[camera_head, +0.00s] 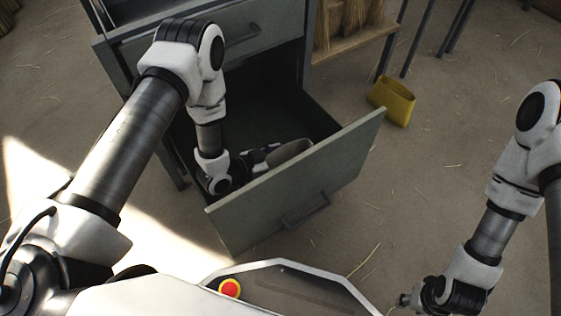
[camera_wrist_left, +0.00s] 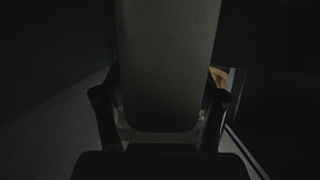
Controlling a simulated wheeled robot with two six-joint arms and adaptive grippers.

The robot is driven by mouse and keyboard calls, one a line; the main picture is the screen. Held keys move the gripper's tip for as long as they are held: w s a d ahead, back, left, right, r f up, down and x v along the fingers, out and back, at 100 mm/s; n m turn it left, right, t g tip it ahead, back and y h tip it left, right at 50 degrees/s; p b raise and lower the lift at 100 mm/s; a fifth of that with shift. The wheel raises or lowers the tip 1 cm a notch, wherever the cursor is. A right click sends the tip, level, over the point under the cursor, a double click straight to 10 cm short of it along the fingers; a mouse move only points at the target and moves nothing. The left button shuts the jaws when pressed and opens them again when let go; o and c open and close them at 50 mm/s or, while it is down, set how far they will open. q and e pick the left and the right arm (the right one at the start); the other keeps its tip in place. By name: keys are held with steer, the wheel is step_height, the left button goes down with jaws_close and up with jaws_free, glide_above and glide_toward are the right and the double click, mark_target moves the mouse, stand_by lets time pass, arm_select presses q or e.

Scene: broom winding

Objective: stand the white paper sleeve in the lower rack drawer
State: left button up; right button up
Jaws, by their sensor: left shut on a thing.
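The lower rack drawer (camera_head: 301,185) is pulled open, its grey-green front panel facing me. My left gripper (camera_head: 268,156) is down inside it, behind the front panel. It is shut on the pale paper sleeve (camera_head: 290,152), which looks lying or strongly tilted rather than upright. In the dark left wrist view the sleeve (camera_wrist_left: 166,60) is a long shape with a rounded end between the two fingers (camera_wrist_left: 160,115). I cannot tell whether it touches the drawer bottom. My right gripper (camera_head: 407,300) is low at the right, outside the drawer; its fingers are too unclear to read.
The upper drawer (camera_head: 235,38) is closed above the open one. A yellow container (camera_head: 392,101) stands on the floor right of the drawer. Broom heads (camera_head: 345,20) sit on a wooden shelf (camera_head: 355,45) behind. The floor to the right is mostly clear, with scattered straw.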

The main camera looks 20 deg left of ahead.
arm_select(q)
steer(key=shift+c, duration=0.4)
steer(key=o, duration=1)
steer(key=p+v, duration=0.4)
steer(key=v, duration=0.3)
steer(key=shift+r, duration=0.25)
steer(key=shift+s+a+f, duration=0.1)
steer(key=shift+s+a, duration=0.05)
